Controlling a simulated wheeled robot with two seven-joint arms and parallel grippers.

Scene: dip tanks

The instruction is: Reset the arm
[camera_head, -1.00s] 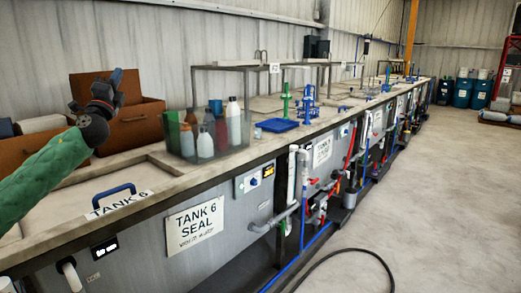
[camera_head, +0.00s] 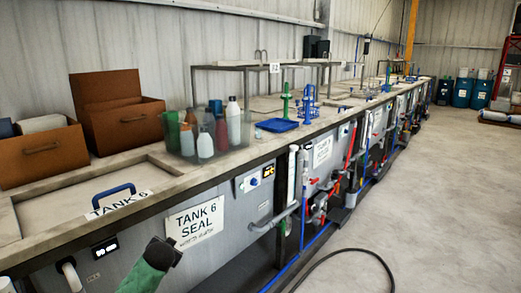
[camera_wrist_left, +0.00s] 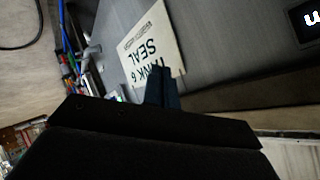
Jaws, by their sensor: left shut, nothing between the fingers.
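My left arm, in its green sleeve, comes in from the bottom of the head view. My left gripper (camera_head: 163,252) is in front of the tank 6 front panel, just below and left of the white "TANK 6 SEAL" sign (camera_head: 194,222). In the left wrist view my left gripper (camera_wrist_left: 160,88) is shut with nothing between its fingers, and the sign (camera_wrist_left: 148,50) shows upside down beyond it. I cannot tell the exact gap to the panel. My right gripper is in neither view.
The tank 6 lid with a blue handle (camera_head: 113,195) lies in the counter. A clear bin of bottles (camera_head: 207,145) and brown boxes (camera_head: 116,110) stand on top. Pipes and valves (camera_head: 300,190) line the front. A black hose (camera_head: 345,250) lies on the otherwise open floor at right.

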